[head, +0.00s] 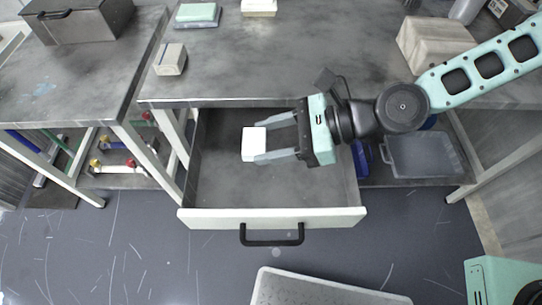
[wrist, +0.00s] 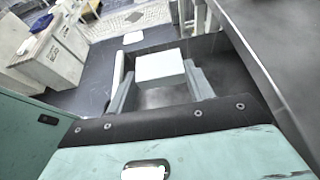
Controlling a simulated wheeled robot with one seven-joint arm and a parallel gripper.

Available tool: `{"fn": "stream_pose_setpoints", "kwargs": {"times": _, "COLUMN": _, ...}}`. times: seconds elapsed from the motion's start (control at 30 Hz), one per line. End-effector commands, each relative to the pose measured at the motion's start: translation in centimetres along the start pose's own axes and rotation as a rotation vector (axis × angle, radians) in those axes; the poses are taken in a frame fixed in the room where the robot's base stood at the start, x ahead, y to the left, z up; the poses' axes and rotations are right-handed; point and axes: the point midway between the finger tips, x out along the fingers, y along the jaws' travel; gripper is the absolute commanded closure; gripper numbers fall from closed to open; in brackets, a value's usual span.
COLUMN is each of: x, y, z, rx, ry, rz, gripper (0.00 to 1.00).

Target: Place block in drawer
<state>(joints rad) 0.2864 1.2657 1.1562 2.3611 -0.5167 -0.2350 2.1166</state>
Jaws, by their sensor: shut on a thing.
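A white block (head: 254,143) is held between the fingers of my gripper (head: 270,143) in the head view. The block also shows between the two grey fingers in the wrist view (wrist: 160,65). My gripper is shut on it. The open drawer (head: 272,213) is pulled out below the table, with a white front and a black handle (head: 272,236). How high the block is above the drawer floor I cannot tell. The visible drawer floor is bare.
The table (head: 290,60) stands behind the drawer, its front edge close to my arm.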

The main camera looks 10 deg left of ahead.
Motion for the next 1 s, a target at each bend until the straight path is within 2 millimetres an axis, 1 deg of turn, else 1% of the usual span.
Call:
{"fn": "stream_pose_setpoints", "kwargs": {"times": 0.1, "x": 0.9, "y": 0.4, "z": -1.7, "rx": -0.002, "ry": 0.0, "rz": 0.011, "gripper": 0.73}}
{"fn": "stream_pose_setpoints", "kwargs": {"times": 0.3, "x": 2.2, "y": 0.4, "z": -4.8, "rx": -0.002, "ry": -0.001, "rz": 0.01, "gripper": 0.73}}
{"fn": "stream_pose_setpoints", "kwargs": {"times": 0.47, "x": 2.7, "y": 0.3, "z": -6.1, "rx": -0.003, "ry": -0.002, "rz": 0.008, "gripper": 0.73}}
{"fn": "stream_pose_setpoints", "kwargs": {"times": 0.63, "x": 3.7, "y": 0.3, "z": -8.4, "rx": -0.002, "ry": -0.001, "rz": 0.008, "gripper": 0.73}}
{"fn": "stream_pose_setpoints", "kwargs": {"times": 0.77, "x": 4.0, "y": 0.3, "z": -9.1, "rx": -0.004, "ry": -0.002, "rz": 0.008, "gripper": 0.73}}
{"fn": "stream_pose_setpoints", "kwargs": {"times": 1.0, "x": 4.0, "y": 0.3, "z": -9.1, "rx": -0.003, "ry": -0.001, "rz": 0.008, "gripper": 0.73}}
